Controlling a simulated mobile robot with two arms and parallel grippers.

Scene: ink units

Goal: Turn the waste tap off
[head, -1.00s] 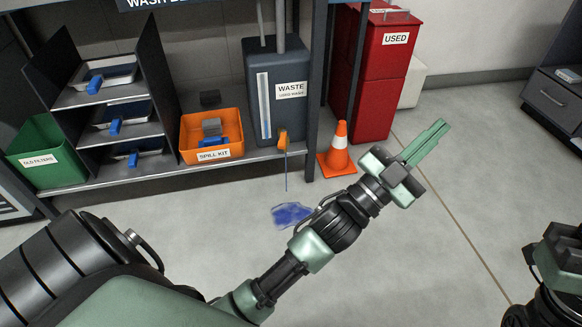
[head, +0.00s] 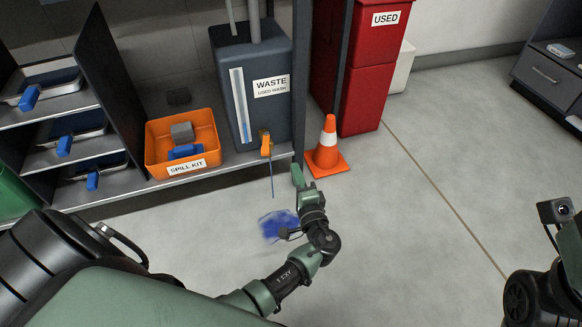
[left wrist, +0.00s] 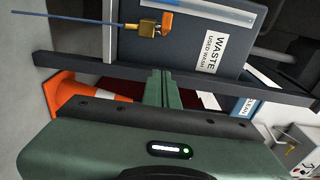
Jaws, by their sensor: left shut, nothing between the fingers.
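The waste tap (head: 266,144), with an orange handle, sits low on the front of the dark waste container (head: 255,108). A thin blue stream (head: 272,182) runs down from it to a blue puddle (head: 277,225) on the floor. In the left wrist view the brass tap with its orange handle (left wrist: 167,22) shows at the top, with the stream (left wrist: 70,19) going left. My left gripper (head: 297,172) is shut and empty, just right of and below the tap, apart from it. Its closed fingers (left wrist: 161,76) also show in the wrist view. My right gripper is not visible.
An orange spill kit bin (head: 155,148) stands on the shelf left of the container. A shelf post (head: 303,80) rises right of the tap. A traffic cone (head: 327,150) and a red cabinet (head: 365,100) stand beyond it. The floor on the right is clear.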

